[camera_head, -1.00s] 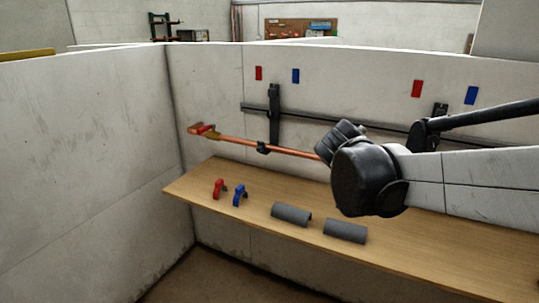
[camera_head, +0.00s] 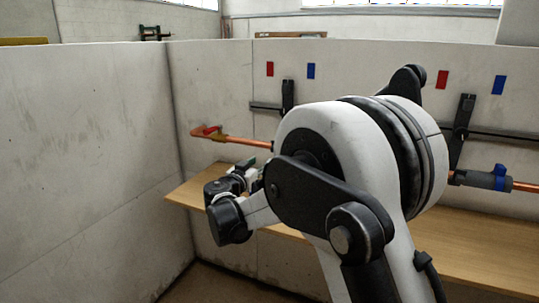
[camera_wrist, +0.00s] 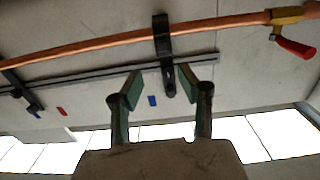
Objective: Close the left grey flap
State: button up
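No left grey flap is visible now; my arm hides much of the table and pipe in the head view. My gripper (camera_wrist: 158,82) is open and empty, its two green-padded fingers apart and pointing toward the wall. In the upside-down wrist view, the bare copper pipe (camera_wrist: 100,45) runs beyond the fingertips, with a black bracket (camera_wrist: 162,40) on it. In the head view, a grey sleeve (camera_head: 473,179) with a blue clip (camera_head: 500,178) sits around the pipe on the right. I cannot tell whether it is fully closed.
A red-handled valve (camera_head: 210,131) is at the pipe's left end. The wooden table (camera_head: 480,250) is below the pipe; its visible right part is clear. A white wall panel (camera_head: 90,160) stands at left. Red (camera_head: 270,69) and blue (camera_head: 311,71) tags mark the back wall.

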jog(key=b+x, duration=0.1)
jog(key=x, duration=0.6)
jog(key=b+x, duration=0.1)
jog(key=x, duration=0.5)
jog(key=shift+w+a, duration=0.15)
jog(key=shift+w, duration=0.3)
jog(key=shift+c, duration=0.5)
jog(key=c, duration=0.8)
